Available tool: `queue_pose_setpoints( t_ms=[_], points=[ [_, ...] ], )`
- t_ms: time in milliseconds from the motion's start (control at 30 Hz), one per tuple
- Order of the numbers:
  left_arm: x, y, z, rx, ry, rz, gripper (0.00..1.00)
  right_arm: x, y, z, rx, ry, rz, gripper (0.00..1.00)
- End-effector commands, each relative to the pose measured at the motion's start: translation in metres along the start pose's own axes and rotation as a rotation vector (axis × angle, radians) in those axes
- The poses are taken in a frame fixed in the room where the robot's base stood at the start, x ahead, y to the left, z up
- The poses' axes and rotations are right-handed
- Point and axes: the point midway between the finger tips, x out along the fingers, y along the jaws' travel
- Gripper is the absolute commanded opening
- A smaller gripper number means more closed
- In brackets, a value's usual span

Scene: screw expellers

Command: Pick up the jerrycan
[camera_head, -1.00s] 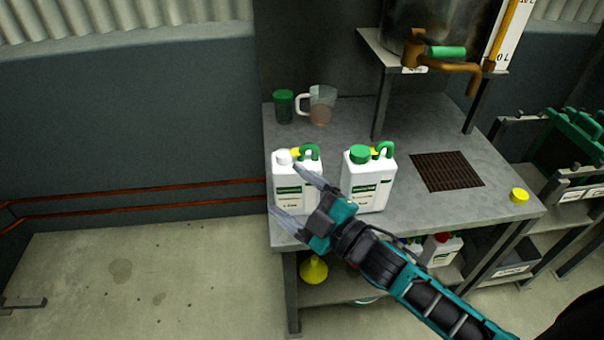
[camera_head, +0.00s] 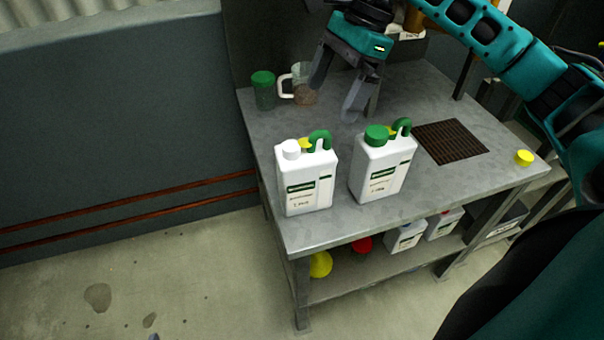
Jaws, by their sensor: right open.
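Two white jerrycans stand upright on the grey metal table (camera_head: 330,232). The left jerrycan (camera_head: 308,182) has a white cap and a green handle. The right jerrycan (camera_head: 382,170) has a green cap and a green handle. My right gripper (camera_head: 334,102) is open and empty, pointing down above the back of the table. It is behind and above the jerrycans, apart from both. My left gripper is not in view.
A green-lidded jar (camera_head: 263,92) and a clear jug (camera_head: 303,84) stand at the back left, close to my right gripper. A dark grate (camera_head: 450,142) and a yellow cap (camera_head: 524,158) are on the right. More containers (camera_head: 405,238) sit on the lower shelf.

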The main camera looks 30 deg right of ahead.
Motion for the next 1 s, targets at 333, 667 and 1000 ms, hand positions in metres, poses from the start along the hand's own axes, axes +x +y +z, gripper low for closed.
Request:
queue_pose_setpoints(
  t_ms=[333,667,1000],
  points=[
    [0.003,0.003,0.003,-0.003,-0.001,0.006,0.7,0.058,0.001,0.002,0.0,-0.006,0.004,1.0],
    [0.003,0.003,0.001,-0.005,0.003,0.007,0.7,0.095,0.006,0.004,0.001,-0.009,0.006,1.0],
    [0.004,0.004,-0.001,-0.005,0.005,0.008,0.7,0.115,0.005,0.004,0.001,-0.007,0.002,1.0]
  ],
)
